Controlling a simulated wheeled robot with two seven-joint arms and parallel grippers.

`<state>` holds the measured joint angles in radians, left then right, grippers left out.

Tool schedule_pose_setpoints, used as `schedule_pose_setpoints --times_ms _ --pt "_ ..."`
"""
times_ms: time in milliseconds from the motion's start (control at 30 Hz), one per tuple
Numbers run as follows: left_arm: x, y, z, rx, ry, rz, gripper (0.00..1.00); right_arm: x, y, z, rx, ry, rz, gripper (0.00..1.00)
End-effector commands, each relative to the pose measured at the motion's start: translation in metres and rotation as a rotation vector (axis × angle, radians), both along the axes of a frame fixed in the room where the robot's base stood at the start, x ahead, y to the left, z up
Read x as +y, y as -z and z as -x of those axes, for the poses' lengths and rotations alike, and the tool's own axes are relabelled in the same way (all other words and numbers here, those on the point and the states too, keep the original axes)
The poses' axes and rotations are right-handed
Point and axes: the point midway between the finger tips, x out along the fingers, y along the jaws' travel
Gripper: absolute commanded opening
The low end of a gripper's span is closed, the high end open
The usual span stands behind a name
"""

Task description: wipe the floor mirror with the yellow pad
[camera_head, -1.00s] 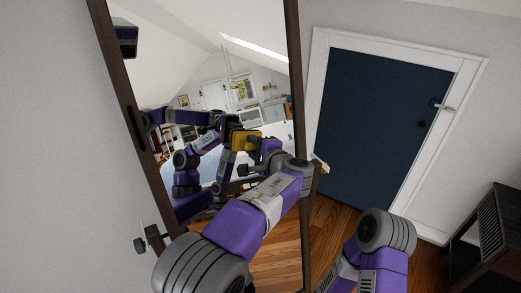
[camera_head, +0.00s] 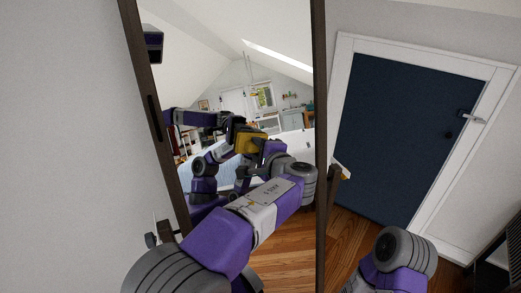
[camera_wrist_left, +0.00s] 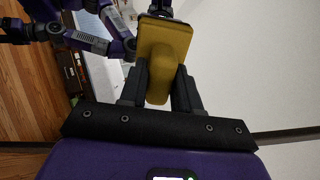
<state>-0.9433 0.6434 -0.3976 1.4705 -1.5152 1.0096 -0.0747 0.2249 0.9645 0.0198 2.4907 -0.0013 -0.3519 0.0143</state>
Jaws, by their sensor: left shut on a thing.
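The floor mirror (camera_head: 285,75) is a tall pane in a dark wooden frame, leaning slightly in the head view. My left arm crosses in front of its lower half. My left gripper (camera_wrist_left: 160,88) is shut on the handle of the yellow pad (camera_wrist_left: 164,38), one dark finger on each side. In the head view the yellow pad (camera_head: 249,143) is at the glass, mixed with the reflection of my arms. The pad's face points toward the mirror; I cannot tell whether it touches. My right forearm shows at bottom right, its gripper out of view.
A dark blue door (camera_head: 410,135) in a white frame stands right of the mirror. A dark slatted piece of furniture (camera_head: 496,245) is at the lower right edge. Wooden floor (camera_head: 350,235) shows between them. A plain wall (camera_head: 65,130) is on the left.

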Motion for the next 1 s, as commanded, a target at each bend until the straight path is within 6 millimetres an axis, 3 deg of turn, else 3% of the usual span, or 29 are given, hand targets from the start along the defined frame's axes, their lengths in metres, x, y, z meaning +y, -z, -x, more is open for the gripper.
schedule_pose_setpoints --times_ms 167,700,1000 --pt "-0.002 -0.002 0.006 -0.003 -0.002 0.0 0.07 0.0 0.002 0.0 0.0 0.0 0.0 0.74" --pt "-0.024 -0.014 0.05 -0.001 0.001 0.0 0.07 0.0 0.011 0.0 0.0 0.0 0.0 0.74" --pt "-0.024 -0.015 0.053 -0.001 -0.001 -0.001 0.07 0.0 0.011 0.0 0.0 0.0 0.0 0.74"
